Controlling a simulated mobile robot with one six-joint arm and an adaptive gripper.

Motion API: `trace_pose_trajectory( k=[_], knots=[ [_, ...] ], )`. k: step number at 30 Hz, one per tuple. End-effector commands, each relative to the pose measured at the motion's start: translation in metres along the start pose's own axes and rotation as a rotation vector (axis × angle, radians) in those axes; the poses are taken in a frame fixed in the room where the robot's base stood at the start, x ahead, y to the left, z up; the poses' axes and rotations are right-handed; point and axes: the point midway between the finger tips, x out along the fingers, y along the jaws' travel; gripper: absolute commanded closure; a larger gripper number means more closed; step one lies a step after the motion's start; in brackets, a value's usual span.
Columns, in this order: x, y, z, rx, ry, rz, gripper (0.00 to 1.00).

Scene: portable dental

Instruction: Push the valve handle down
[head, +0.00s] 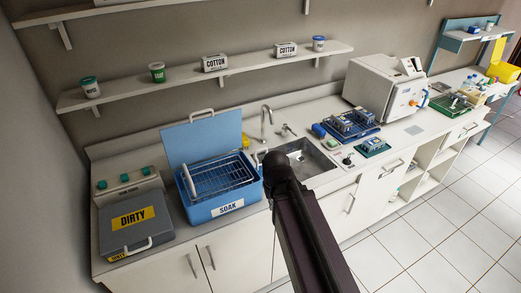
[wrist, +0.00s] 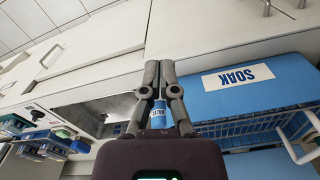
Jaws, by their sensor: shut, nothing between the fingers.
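My arm reaches over the counter in the head view, and its dark end covers the left side of the sink (head: 312,166); my gripper is hidden there. In the wrist view my gripper (wrist: 159,66) has its two grey fingers close together, shut and empty. A small blue piece with white lettering (wrist: 158,112) shows in the gap behind the fingertips; whether it touches them I cannot tell. Behind the sink stand a metal tap (head: 266,122) and a small metal lever (head: 289,130). I cannot tell for certain which part is the valve handle.
A blue SOAK bin (head: 228,208) with a wire basket and raised lid stands left of my arm. A grey DIRTY box (head: 135,222) is further left. Right of the sink are a black knob (head: 347,158), blue trays (head: 373,147) and a white machine (head: 384,88).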

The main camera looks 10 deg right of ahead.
Motion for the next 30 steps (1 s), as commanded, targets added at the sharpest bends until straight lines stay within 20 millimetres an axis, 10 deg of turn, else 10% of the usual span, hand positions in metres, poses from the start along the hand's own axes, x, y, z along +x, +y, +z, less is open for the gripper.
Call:
trace_pose_trajectory(
  k=[6, 12, 30],
  knots=[
    [0.000, 0.000, 0.000, 0.000, 0.000, 0.000, 1.00],
    [-0.005, 0.000, -0.005, 0.020, 0.003, -0.001, 0.50],
    [-0.096, 0.008, -0.113, 0.625, 0.079, -0.053, 0.50]
  ],
)
